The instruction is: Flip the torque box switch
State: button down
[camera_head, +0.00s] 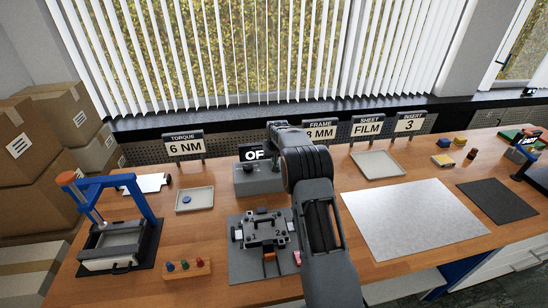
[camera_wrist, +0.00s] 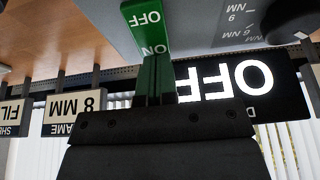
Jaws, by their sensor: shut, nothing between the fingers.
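The torque box (camera_head: 258,182) is a grey box at the back middle of the bench, partly covered by my arm in the head view. In the wrist view, which is upside down, its green rocker switch (camera_wrist: 145,22) carries the words OFF and ON. A black display (camera_wrist: 235,85) reading OFF stands behind it and also shows in the head view (camera_head: 251,153). My gripper (camera_wrist: 156,68) is shut and empty. Its tips overlap the ON end of the switch in the wrist view; I cannot tell whether they touch. In the head view the fingers are hidden.
A dark knob (camera_wrist: 294,20) with NM marks sits beside the switch. A torque sign (camera_head: 184,145) reads 6 NM. A blue press (camera_head: 112,225), a tray (camera_head: 195,199) and a grey fixture (camera_head: 262,240) stand nearby. The large pale sheet (camera_head: 412,218) at right is bare.

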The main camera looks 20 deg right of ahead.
jog(key=shift+w+d+f+b, duration=0.15)
jog(key=shift+f+b, duration=0.55)
jog(key=shift+b, duration=0.15)
jog(key=shift+w+r, duration=0.1)
jog(key=shift+r, duration=0.15)
jog(key=shift+a, duration=0.2)
jog(key=shift+s, duration=0.2)
jog(key=shift+s+r, duration=0.25)
jog(key=shift+s, duration=0.3)
